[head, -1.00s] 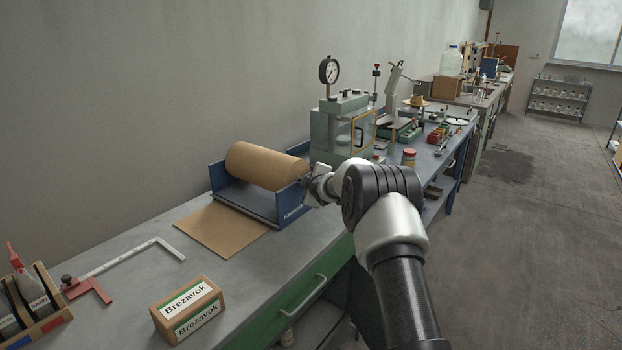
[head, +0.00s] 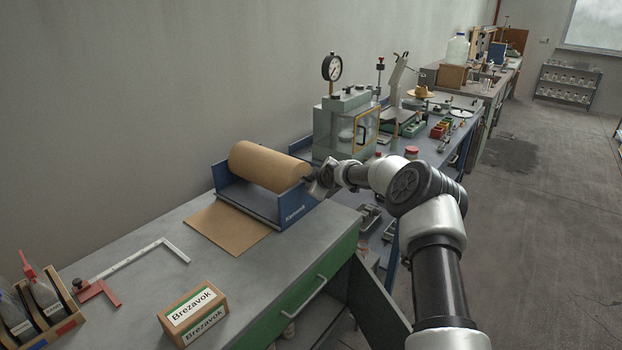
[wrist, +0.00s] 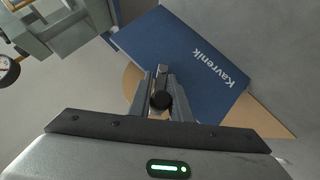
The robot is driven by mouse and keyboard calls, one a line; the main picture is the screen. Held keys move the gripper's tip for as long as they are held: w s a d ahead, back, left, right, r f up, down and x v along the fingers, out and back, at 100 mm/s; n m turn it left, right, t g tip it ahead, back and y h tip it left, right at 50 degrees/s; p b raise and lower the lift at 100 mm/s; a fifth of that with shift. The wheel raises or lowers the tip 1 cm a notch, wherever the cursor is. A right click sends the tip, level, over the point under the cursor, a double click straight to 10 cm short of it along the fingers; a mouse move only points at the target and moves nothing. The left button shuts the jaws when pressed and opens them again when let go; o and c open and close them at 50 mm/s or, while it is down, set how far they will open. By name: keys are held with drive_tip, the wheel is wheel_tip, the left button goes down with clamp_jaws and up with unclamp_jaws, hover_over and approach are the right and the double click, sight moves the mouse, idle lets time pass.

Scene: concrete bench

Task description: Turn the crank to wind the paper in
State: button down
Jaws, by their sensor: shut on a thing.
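A roll of brown paper (head: 268,166) sits in a blue dispenser (head: 295,212) marked "Kavrenik" on the bench. A flat brown sheet (head: 228,229) extends from its front onto the bench top. My gripper (head: 312,187) is at the dispenser's right end, beside the roll's end. In the wrist view my gripper (wrist: 161,92) is shut on the dark round knob of the crank (wrist: 161,100), in front of the blue end plate (wrist: 185,62). The rest of the crank is mostly hidden by the fingers.
A brown "Brezavok" box (head: 192,311) and a metal square (head: 135,262) lie nearer on the bench. A glass-fronted cabinet with a gauge (head: 345,125) stands behind the dispenser. The floor at right is clear.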

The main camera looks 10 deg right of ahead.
drive_tip(key=shift+w+d+r+m+g+y, duration=0.3)
drive_tip(key=shift+w+d+r+y, duration=0.15)
drive_tip(key=shift+d+r, duration=0.25)
drive_tip(key=shift+w+d+r+m+g+y+b, duration=0.1)
drive_tip(key=shift+w+d+m+g+y+b, duration=0.2)
drive_tip(key=shift+m+g+y+b, duration=0.5)
idle(1.9)
drive_tip(key=c, duration=1.6)
unclamp_jaws()
drive_tip(key=shift+c, duration=0.2)
drive_tip(key=shift+f+h, duration=0.25)
drive_tip(key=shift+a+f, duration=0.1)
drive_tip(key=shift+a, duration=0.1)
drive_tip(key=shift+s, duration=0.1)
drive_tip(key=b+v, duration=0.1)
drive_tip(key=v, duration=1.6)
drive_tip(key=shift+d+r+b, duration=0.25)
drive_tip(key=shift+d+b, duration=0.05)
drive_tip(key=shift+b, duration=0.1)
